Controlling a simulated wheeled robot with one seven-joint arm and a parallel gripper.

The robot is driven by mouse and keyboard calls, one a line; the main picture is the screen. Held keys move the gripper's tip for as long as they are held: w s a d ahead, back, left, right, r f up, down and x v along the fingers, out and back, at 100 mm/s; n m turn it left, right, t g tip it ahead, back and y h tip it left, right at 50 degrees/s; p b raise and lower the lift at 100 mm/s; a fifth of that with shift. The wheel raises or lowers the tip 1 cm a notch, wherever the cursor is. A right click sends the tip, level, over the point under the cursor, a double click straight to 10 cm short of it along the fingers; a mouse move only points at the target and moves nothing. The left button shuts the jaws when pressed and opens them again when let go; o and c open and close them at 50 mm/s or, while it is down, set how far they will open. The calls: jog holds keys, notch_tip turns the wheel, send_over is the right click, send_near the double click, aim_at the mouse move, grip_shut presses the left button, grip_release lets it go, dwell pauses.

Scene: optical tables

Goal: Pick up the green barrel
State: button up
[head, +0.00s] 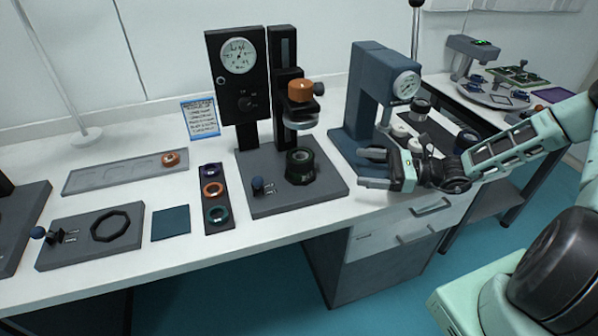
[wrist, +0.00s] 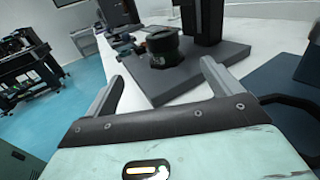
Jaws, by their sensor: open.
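A short dark barrel with a faint green tint (head: 300,166) stands upright on the grey base plate (head: 325,192) of the black gauge stand. It looks like the green barrel, though its colour is nearly black. In the wrist view the dark barrel (wrist: 164,47) stands ahead, between the directions of my two fingers and beyond their tips. My gripper (head: 368,169) is open and empty, to the right of the barrel and apart from it. Both fingers (wrist: 163,72) show in the wrist view with a clear gap.
An orange-capped holder (head: 300,92) overhangs the barrel. A dark tray (head: 215,200) holds purple, orange and teal rings. A blue-grey press (head: 362,105) stands behind my gripper. The white table's front edge (head: 290,240) is bare.

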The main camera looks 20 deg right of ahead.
aim_at(300, 155)
jog(key=p+x, duration=0.5)
jog(key=x, duration=1.2)
jog(key=shift+w+r, duration=0.15)
jog(key=shift+w, duration=0.1)
jog(key=c, duration=1.2)
jog(key=shift+r, duration=0.1)
jog(key=shift+c, duration=0.2)
